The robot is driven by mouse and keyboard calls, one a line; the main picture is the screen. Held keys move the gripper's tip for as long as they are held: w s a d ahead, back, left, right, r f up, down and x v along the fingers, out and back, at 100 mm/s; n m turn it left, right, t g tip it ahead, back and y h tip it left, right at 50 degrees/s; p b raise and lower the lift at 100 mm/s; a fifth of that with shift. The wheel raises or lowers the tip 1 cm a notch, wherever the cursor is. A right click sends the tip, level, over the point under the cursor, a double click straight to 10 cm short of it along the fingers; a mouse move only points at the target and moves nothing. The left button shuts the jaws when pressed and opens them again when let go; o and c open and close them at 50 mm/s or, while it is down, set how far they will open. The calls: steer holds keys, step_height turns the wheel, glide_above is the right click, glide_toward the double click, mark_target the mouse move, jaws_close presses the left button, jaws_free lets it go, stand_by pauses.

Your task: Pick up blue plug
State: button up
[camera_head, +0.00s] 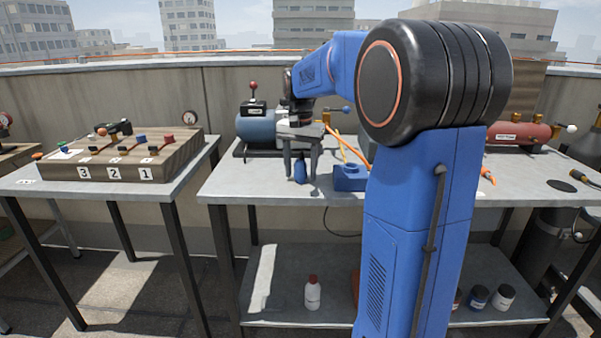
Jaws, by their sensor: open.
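A small dark blue plug (300,172) stands upright on the middle table, near its front edge. My gripper (301,181) points down over it with its jaws open. One finger shows on each side of the plug in this view. I cannot tell whether either finger touches it or how they line up in depth. A blue block (350,178) with a raised part sits on the table just right of my gripper.
A blue tank (256,129) with a red-knobbed valve stands behind my gripper, and orange hoses (352,150) lie to its right. A wooden panel (128,158) numbered 1 to 3 is on the left table. A red cylinder (517,133) is at right. My arm hides the table's middle.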

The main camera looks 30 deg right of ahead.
steer(key=shift+c, duration=0.3)
steer(key=c, duration=1.1)
steer(key=shift+r, duration=0.2)
